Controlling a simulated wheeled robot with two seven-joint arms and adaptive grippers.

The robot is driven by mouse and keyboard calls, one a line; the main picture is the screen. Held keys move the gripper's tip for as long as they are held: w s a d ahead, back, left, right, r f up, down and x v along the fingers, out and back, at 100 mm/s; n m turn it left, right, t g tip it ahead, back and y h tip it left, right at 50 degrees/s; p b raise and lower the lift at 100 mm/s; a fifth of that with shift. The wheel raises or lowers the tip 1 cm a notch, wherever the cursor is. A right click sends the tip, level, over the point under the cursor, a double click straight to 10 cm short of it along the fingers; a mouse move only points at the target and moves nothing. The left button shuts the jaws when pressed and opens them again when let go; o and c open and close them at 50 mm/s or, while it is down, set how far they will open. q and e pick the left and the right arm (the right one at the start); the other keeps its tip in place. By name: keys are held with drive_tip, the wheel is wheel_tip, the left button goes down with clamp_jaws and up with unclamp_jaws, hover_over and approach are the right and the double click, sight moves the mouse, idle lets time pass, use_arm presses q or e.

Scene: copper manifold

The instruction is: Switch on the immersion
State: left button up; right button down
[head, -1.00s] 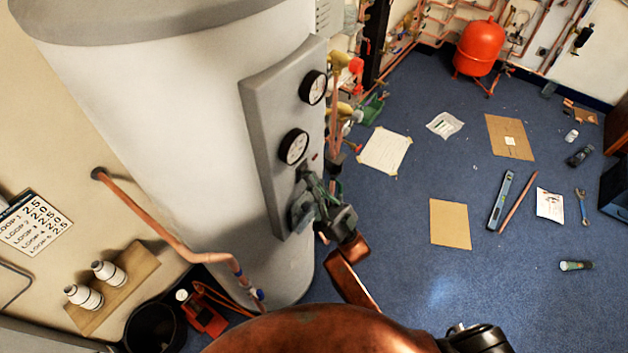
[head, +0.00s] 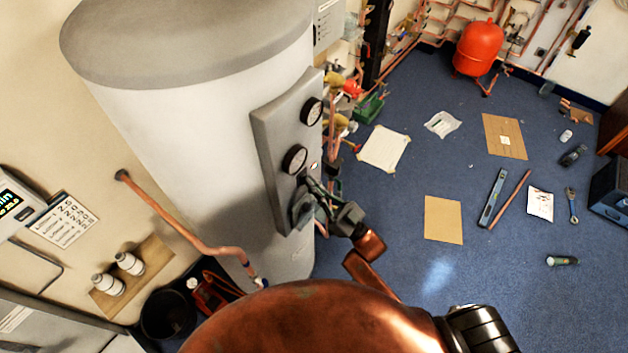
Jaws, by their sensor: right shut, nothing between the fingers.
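A tall white cylinder (head: 190,125) with a grey top stands left of centre. A grey control panel (head: 268,140) on its side carries two round black-rimmed gauges, an upper one (head: 312,111) and a lower one (head: 295,159). My left gripper is out of view.
A copper pipe (head: 180,225) runs down left of the cylinder, near a black bucket (head: 168,314) and a shelf with two white bottles (head: 129,263). Pipes and valves stand behind the panel. Cardboard (head: 443,220) and tools lie on the blue floor at right.

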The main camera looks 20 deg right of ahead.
drive_tip(key=shift+w+a, duration=0.1)
drive_tip(key=shift+a, duration=0.05)
drive_tip(key=shift+s+d+r, duration=0.1)
drive_tip(key=shift+s+d, duration=0.1)
drive_tip(key=s+d+r+b+v, duration=0.1)
drive_tip(key=r+v, duration=0.1)
drive_tip(key=v, duration=1)
drive_tip(key=shift+s+d+f, duration=0.15)
drive_tip(key=shift+s+f, duration=0.05)
drive_tip(key=shift+s, duration=0.05)
